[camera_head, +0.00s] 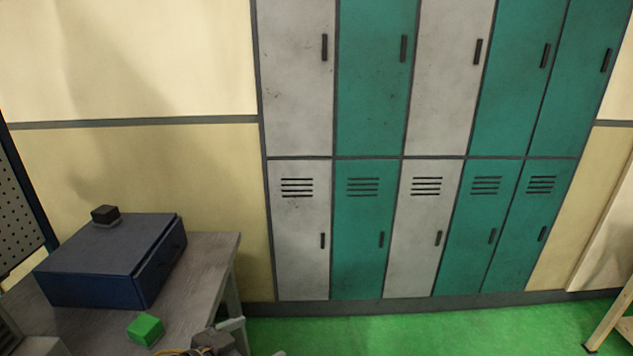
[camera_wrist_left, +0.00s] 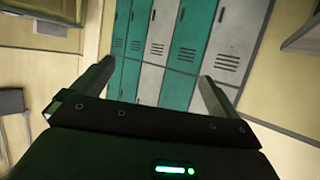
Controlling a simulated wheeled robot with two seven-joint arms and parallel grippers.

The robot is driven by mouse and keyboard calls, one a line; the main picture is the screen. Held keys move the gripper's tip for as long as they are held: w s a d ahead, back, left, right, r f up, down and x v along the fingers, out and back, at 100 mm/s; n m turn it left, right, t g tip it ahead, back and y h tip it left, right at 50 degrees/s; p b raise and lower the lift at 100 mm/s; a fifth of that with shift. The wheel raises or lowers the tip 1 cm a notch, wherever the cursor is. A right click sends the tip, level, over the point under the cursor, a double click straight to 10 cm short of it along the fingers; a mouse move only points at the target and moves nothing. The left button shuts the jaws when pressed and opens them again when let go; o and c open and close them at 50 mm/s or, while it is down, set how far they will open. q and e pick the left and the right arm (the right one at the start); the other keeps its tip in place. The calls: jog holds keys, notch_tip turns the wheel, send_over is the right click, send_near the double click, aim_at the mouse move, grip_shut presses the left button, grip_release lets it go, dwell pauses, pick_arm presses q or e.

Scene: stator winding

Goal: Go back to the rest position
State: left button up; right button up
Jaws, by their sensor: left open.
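My left gripper (camera_head: 262,336) is partly in view at the bottom edge of the head view, beside the front right corner of the grey table. In the left wrist view, its two fingers (camera_wrist_left: 156,70) stand wide apart with nothing between them. It is open and empty, and the lockers show beyond the fingertips. My right gripper is in neither view.
A grey table (camera_head: 208,270) at lower left carries a blue box (camera_head: 95,262) with a small black block (camera_head: 105,214) on top, and a green block (camera_head: 146,329). Lockers (camera_head: 365,220) line the wall. The green floor (camera_head: 430,328) before them is clear. A wooden stand (camera_head: 608,322) is at right.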

pick_arm(q)
jog(key=shift+s+d+f+m+g+h+b, duration=0.1)
jog(key=shift+s+d+m+g+h+b, duration=0.15)
jog(key=shift+d, duration=0.35)
jog(key=shift+s+d+f+m+g+h+b, duration=0.2)
jog(key=shift+s+d+m+b, duration=0.15)
jog(key=shift+d, duration=0.2)
jog(key=shift+s+d+f+m+g+h+b, duration=0.15)
jog(key=shift+s+d+m+h+b, duration=0.15)
jog(key=shift+d, duration=0.3)
